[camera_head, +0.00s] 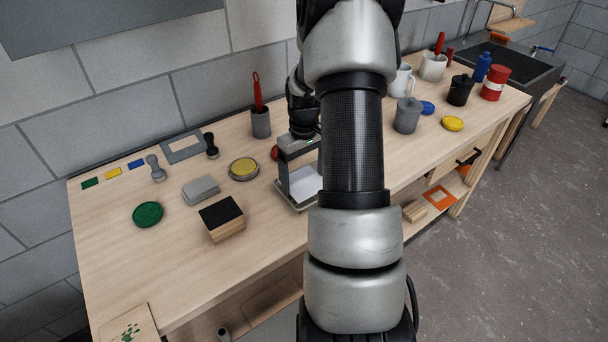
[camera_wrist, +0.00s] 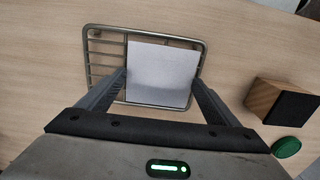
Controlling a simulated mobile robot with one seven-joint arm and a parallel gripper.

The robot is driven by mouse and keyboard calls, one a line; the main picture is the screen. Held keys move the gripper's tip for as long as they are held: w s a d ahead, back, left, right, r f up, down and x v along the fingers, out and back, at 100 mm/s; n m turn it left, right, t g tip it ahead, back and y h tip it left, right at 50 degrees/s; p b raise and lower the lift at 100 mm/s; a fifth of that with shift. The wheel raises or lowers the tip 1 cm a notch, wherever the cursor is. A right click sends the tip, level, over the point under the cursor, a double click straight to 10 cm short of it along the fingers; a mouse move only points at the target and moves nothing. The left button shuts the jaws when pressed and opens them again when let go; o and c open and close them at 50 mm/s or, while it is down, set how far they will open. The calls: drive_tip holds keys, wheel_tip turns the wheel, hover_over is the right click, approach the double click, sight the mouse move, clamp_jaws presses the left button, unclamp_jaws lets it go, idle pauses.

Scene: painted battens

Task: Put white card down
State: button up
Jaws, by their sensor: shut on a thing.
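The white card (camera_wrist: 163,75) is between the two fingertips of my gripper (camera_wrist: 160,85) in the wrist view. My gripper is shut on its left and right edges. A metal wire rack (camera_wrist: 105,62) lies below on the bench, and the card covers the rack's right part. In the head view the card (camera_head: 306,184) shows between the fingers of my gripper (camera_head: 300,183), over the rack (camera_head: 295,207). My arm hides their right side. I cannot tell whether the card touches the rack.
A wooden block with a black top (camera_head: 222,216) and a green disc (camera_head: 148,214) stand to the left on the bench (camera_head: 110,245). A yellow-topped round tin (camera_head: 243,169) and a grey cup with a red-handled tool (camera_head: 260,122) are behind. Pots, mugs and cans are at right.

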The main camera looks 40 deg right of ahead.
sight(304, 183)
drive_tip(key=shift+f, duration=0.1)
drive_tip(key=shift+f, duration=0.2)
drive_tip(key=o, duration=0.9)
wheel_tip(304, 183, up, 12)
drive_tip(key=shift+r, duration=0.25)
